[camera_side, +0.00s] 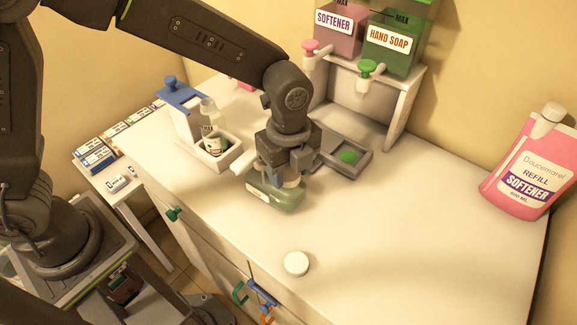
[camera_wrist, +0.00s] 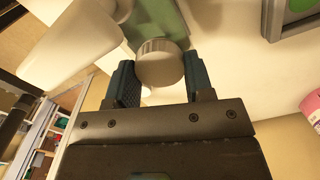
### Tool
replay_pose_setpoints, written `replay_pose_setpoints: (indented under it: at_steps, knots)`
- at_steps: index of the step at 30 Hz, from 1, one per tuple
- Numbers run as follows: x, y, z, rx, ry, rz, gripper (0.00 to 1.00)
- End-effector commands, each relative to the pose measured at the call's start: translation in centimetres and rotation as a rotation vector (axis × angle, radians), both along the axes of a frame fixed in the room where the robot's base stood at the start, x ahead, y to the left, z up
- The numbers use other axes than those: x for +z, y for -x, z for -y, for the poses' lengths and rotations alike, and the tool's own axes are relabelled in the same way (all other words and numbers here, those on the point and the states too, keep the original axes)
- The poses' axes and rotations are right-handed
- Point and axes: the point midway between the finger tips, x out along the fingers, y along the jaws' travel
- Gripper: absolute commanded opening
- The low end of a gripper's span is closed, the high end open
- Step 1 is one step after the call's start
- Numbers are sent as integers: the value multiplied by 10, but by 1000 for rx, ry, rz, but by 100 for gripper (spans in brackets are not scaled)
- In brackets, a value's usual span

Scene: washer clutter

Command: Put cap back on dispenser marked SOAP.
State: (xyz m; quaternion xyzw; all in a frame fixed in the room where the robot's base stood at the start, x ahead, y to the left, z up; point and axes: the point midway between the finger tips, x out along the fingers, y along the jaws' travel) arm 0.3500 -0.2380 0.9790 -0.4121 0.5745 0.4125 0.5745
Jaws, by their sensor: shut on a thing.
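The dispenser marked HAND SOAP (camera_side: 390,42) is a green container on the white stand at the back. Its top is cut off by the picture edge. My gripper (camera_side: 276,180) is low over the counter, in front of the stand. In the wrist view its fingers (camera_wrist: 160,85) are shut on a white ribbed cap (camera_wrist: 160,62). A green body (camera_wrist: 158,18) shows beyond this cap, and a green bottle or pouch (camera_side: 280,199) is under my gripper in the side view. A loose white round cap (camera_side: 296,263) lies on the counter nearer the front.
A pink container marked SOFTENER (camera_side: 336,35) stands beside the HAND SOAP one. A grey tray (camera_side: 329,158) holds a green round thing. A white box (camera_side: 218,162) stands left of my gripper. A pink refill pouch (camera_side: 522,165) stands far right. The counter's right middle is clear.

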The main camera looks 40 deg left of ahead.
Motion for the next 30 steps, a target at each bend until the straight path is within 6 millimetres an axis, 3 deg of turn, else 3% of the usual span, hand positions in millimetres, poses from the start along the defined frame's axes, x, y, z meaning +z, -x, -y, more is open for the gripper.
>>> replay_pose_setpoints:
  at_steps: [14, 15, 24, 28, 30]
  knots:
    - [-4, 0, 0, 0, 0, 1, 26]
    - [-4, 0, 0, 0, 0, 1, 50]
    - [-4, 0, 0, 0, 0, 0, 78]
    - [-4, 0, 0, 0, 0, 0, 78]
    - [-4, 0, 0, 0, 0, 0, 82]
